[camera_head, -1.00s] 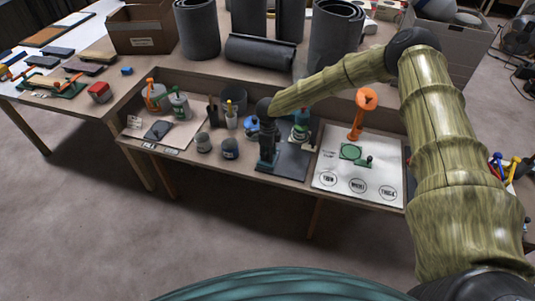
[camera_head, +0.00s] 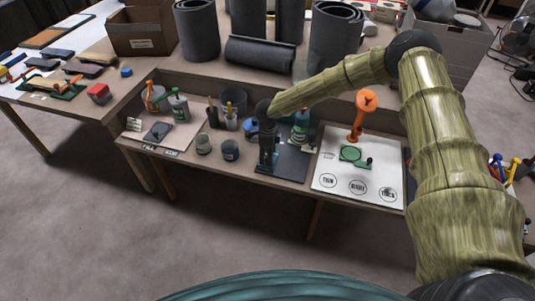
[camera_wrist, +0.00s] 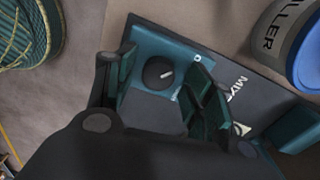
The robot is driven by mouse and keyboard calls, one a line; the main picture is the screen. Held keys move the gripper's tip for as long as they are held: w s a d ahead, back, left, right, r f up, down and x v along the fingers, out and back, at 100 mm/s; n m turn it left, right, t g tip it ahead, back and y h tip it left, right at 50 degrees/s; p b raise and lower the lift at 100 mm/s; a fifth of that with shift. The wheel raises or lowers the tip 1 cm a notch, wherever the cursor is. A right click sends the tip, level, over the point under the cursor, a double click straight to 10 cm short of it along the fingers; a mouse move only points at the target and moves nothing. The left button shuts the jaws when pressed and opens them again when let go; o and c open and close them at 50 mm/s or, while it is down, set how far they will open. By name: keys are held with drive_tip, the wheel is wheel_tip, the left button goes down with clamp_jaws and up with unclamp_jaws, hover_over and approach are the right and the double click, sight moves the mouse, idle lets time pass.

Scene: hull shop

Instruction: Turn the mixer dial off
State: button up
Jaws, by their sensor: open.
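The mixer dial (camera_wrist: 158,73) is a round black knob with a white pointer mark. It sits on a teal panel (camera_wrist: 190,58) at the edge of a dark mat lettered "MIX", partly hidden. White lettering beside the dial is mostly covered. My gripper (camera_wrist: 163,88) is open in the wrist view, with one finger on each side of the dial. I cannot tell whether either finger touches it. In the head view my gripper (camera_head: 268,158) points down over the left part of the dark mat (camera_head: 292,167) and hides the dial.
A white board (camera_head: 340,182) with an orange tool (camera_head: 363,110) lies to the right.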

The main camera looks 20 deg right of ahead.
wheel_tip(320, 180, up, 12)
idle(0.6)
idle(0.4)
